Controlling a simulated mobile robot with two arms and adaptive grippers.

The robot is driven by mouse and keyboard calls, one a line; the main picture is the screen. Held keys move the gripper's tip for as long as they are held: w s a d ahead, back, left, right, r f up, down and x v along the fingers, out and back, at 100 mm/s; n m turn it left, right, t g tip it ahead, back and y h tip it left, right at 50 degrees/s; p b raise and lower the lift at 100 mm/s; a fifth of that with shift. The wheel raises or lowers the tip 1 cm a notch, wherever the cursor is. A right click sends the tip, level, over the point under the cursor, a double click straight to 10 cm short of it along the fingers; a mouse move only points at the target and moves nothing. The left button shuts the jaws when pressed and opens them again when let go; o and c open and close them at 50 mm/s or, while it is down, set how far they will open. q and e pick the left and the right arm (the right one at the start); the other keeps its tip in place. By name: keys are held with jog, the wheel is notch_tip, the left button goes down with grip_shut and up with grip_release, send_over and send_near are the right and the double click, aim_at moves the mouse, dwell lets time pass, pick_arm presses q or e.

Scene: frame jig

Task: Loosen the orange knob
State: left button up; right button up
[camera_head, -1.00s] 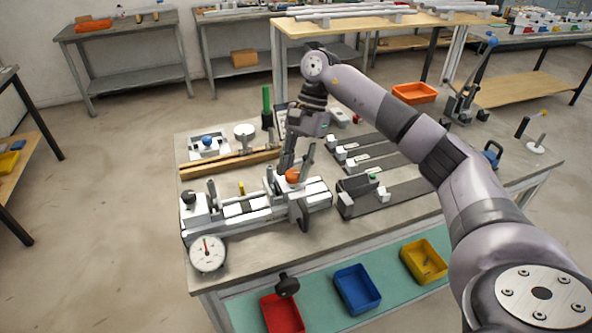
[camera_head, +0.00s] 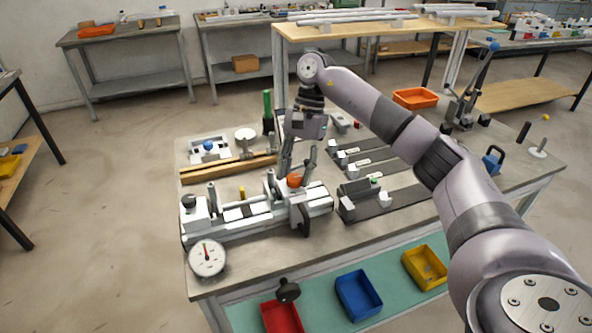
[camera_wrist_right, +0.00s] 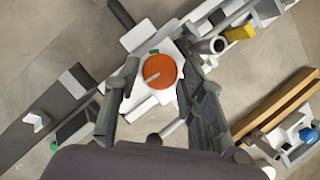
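The orange knob (camera_head: 294,180) sits on top of the white and grey frame jig (camera_head: 226,213), near the jig's right end. It also shows in the right wrist view (camera_wrist_right: 159,71), round, with a pale line across its top and a bit of green at its edge. My right gripper (camera_head: 298,168) is at the knob, pointing down. In the right wrist view its open fingers (camera_wrist_right: 156,95) are on either side of the knob, with gaps visible; I see no contact. My left gripper is not in view.
Dark rails with white blocks (camera_head: 372,202) lie to the right. Red, blue (camera_head: 358,295) and yellow bins sit on the shelf below.

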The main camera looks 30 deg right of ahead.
jog(key=shift+o, duration=1.2)
jog(key=shift+r, duration=0.15)
jog(key=v, duration=1.1)
jog(key=shift+d+r, duration=0.2)
jog(key=shift+r, duration=0.1)
